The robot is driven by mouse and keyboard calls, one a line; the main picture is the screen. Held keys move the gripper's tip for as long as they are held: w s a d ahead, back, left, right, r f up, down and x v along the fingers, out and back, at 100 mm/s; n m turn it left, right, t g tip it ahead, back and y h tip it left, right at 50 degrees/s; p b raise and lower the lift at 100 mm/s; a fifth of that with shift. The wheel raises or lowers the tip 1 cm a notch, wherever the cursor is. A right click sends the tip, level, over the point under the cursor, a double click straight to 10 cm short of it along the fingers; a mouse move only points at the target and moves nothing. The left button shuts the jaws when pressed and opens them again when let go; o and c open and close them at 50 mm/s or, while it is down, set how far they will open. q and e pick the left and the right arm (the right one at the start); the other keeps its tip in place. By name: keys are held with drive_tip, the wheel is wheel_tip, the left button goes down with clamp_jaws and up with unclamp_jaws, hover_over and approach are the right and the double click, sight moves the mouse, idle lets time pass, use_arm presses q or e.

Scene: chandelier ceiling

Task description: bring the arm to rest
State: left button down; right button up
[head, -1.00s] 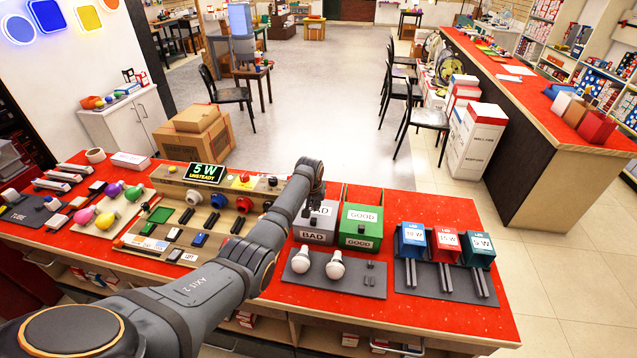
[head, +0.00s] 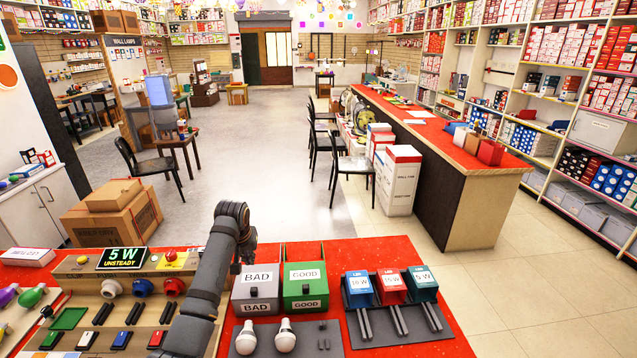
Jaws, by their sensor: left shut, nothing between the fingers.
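My left arm reaches up from the bottom edge of the head view. Its gripper (head: 237,266) hangs small and dark at the arm's far end, just left of the grey BAD box (head: 255,291). The fingers are shut and hold nothing. The green GOOD box (head: 305,290) stands right of the BAD box. My right gripper is not in view.
Two white bulbs (head: 285,335) lie on a dark mat in front of the boxes. Blue, red and teal LED boxes (head: 391,288) stand to the right. A test panel reading 5 W UNSTEADY (head: 122,258) is to the left.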

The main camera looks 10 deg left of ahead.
use_arm(q)
drive_tip(key=s+d+f, duration=0.1)
drive_tip(key=s+f, duration=0.2)
drive_tip(key=s, duration=0.2)
drive_tip(key=s+d+f+m, duration=0.1)
drive_tip(key=s+f, duration=0.3)
drive_tip(key=s, duration=0.1)
drive_tip(key=s+d+f+m, duration=0.1)
drive_tip(key=s+f, duration=0.2)
drive_tip(key=s, duration=0.2)
drive_tip(key=shift+s+d+f, duration=0.2)
drive_tip(key=shift+d, duration=0.15)
drive_tip(key=s+d+m, duration=0.2)
drive_tip(key=s+d, duration=0.1)
drive_tip(key=s, duration=1.6)
wheel_tip(320, 180, down, 26)
drive_tip(key=s+a+g+b, duration=0.1)
drive_tip(key=s+a, duration=0.1)
drive_tip(key=s+a+f+g+b, duration=0.1)
drive_tip(key=s+f, duration=1.6)
drive_tip(key=s, duration=0.1)
drive_tip(key=shift+a+f+n+g, duration=0.2)
drive_tip(key=shift+n+g, duration=0.1)
drive_tip(key=shift+n, duration=0.1)
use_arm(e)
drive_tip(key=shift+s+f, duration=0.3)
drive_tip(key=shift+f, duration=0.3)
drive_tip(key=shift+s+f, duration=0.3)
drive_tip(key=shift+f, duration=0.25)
